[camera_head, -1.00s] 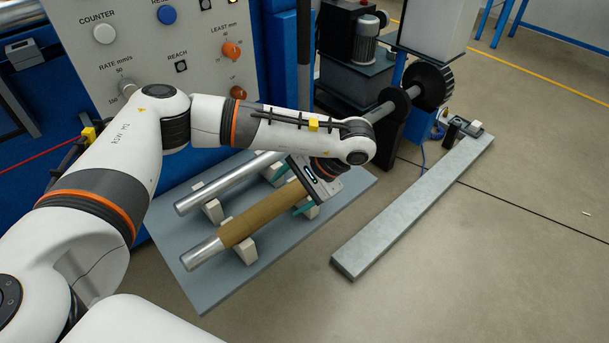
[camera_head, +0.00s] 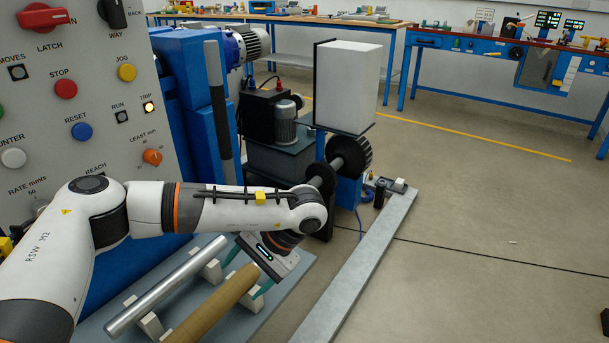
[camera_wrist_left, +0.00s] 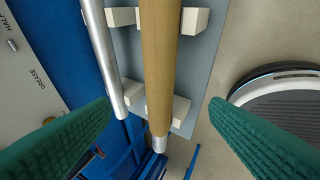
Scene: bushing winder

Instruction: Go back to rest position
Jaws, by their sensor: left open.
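My left gripper (camera_head: 247,274) reaches over the rack at the foot of the machine. Its teal fingers are wide apart, one on each side of the brown wrapped bar (camera_head: 213,308). In the left wrist view the open fingers (camera_wrist_left: 160,108) frame the brown bar (camera_wrist_left: 160,60), with nothing held between them. The bar rests on pale support blocks, beside a bare silver bar (camera_head: 165,287). My right gripper does not show.
The control panel (camera_head: 95,110) stands close behind my left arm. A shaft with dark discs (camera_head: 350,158) and a white box (camera_head: 347,85) are beyond the rack. A long grey beam (camera_head: 352,275) lies on the floor to the right. Workbenches (camera_head: 480,45) line the back; open floor lies between.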

